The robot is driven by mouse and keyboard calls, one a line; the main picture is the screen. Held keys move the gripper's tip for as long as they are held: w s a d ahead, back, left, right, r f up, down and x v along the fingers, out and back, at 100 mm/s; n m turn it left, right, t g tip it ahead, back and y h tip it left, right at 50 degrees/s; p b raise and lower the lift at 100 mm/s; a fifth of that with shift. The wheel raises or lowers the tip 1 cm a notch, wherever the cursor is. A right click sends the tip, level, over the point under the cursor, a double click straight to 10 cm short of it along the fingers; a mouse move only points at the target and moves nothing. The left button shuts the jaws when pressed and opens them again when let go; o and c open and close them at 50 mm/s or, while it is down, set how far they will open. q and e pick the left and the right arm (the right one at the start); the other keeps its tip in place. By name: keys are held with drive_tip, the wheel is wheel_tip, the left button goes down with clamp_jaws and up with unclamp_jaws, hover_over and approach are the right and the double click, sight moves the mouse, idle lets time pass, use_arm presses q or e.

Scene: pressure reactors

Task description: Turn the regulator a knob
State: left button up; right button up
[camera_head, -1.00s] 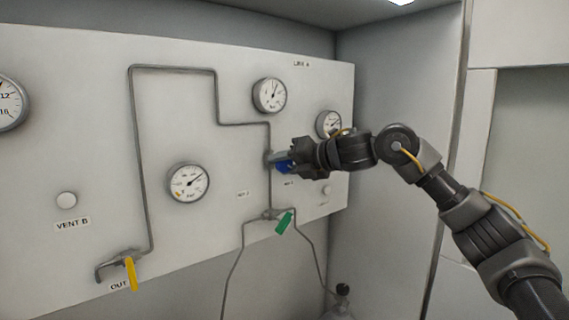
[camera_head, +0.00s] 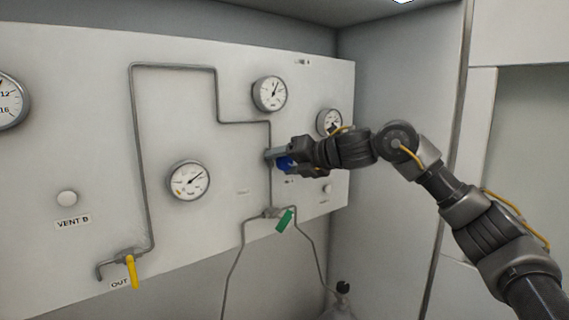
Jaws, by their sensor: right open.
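The blue regulator knob (camera_head: 284,164) is on the wall panel, on the vertical pipe under the upper gauge (camera_head: 269,94). My right gripper (camera_head: 281,158) reaches in from the right with its fingers at the knob and hides part of it. The gripper is open; I cannot tell whether a finger touches the knob. My left gripper is not in view.
The white panel (camera_head: 100,130) also bears a middle gauge (camera_head: 188,181), a yellow-handled valve (camera_head: 132,271) marked OUT, a green valve handle (camera_head: 285,221) below the knob, and a right gauge (camera_head: 329,122) close behind my wrist. A gas cylinder (camera_head: 340,303) stands at the bottom.

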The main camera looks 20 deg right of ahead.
drive_tip(key=shift+s, duration=0.1)
drive_tip(key=shift+s+d+b, duration=0.15)
drive_tip(key=shift+d+b, duration=0.05)
drive_tip(key=shift+b, duration=0.15)
drive_tip(key=b+v, duration=0.4)
drive_tip(key=v, duration=0.6)
drive_tip(key=shift+s, duration=0.1)
